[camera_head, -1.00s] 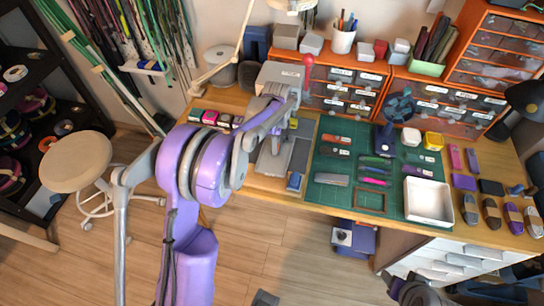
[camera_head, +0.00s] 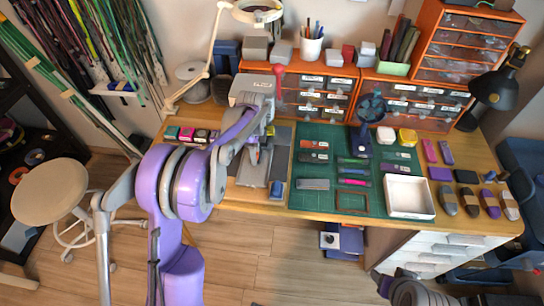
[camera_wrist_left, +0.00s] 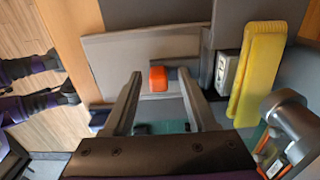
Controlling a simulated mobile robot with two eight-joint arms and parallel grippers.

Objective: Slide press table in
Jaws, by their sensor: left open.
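The grey press (camera_head: 250,88) with a red-knobbed lever (camera_head: 278,72) stands on the left part of the desk. Its pale plate, the press table (camera_head: 251,172), lies low in front of it, partly hidden by my left arm. In the left wrist view the pale press table (camera_wrist_left: 110,55) lies ahead of my left gripper (camera_wrist_left: 160,76). The gripper is open, its two fingers apart. An orange-red block (camera_wrist_left: 158,78) shows between the fingertips; I cannot tell whether they touch it.
A green mat (camera_head: 310,205) with tools and a white tray (camera_head: 409,196) lies right of the press. Orange drawer units (camera_head: 312,72) stand behind. A yellow bar (camera_wrist_left: 257,70) is close on the right in the wrist view. A stool (camera_head: 50,190) stands left.

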